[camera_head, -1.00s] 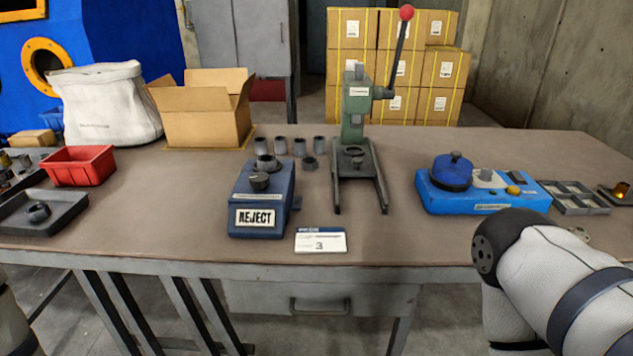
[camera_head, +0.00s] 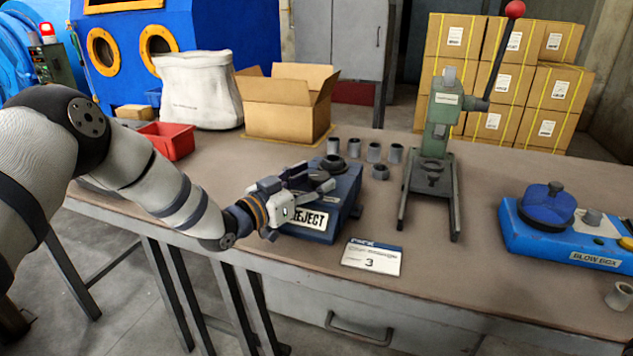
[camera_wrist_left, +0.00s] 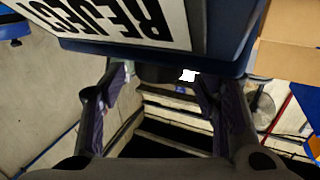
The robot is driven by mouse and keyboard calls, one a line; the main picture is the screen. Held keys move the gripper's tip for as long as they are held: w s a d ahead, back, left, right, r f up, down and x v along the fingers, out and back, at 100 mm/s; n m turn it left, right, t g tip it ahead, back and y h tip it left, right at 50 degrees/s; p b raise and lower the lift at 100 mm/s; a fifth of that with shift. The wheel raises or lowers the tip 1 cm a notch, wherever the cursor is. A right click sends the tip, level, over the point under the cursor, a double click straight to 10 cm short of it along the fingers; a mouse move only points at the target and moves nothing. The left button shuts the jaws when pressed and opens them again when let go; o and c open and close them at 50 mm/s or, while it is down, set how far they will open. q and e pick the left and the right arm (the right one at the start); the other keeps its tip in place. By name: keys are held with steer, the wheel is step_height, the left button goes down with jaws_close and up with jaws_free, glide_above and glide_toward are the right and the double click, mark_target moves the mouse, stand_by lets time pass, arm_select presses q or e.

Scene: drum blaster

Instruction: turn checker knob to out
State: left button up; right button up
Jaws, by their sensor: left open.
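The gripper covers the place of the knob, so I cannot see the knob or any contact. In the left wrist view the fingers (camera_wrist_left: 160,75) are apart below the upside-down label (camera_wrist_left: 130,18). My right gripper is not in view.
Several grey cylinders (camera_head: 374,152) stand behind the checker. A green lever press (camera_head: 437,135) stands to its right, and a blue blow box (camera_head: 565,235) farther right. A red bin (camera_head: 168,141) and open carton (camera_head: 287,105) are behind left.

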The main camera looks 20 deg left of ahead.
arm_select(q)
steer(key=shift+w+d, duration=0.25)
steer(key=shift+w, duration=0.2)
steer(key=c, duration=1.1)
steer(key=shift+r, duration=0.1)
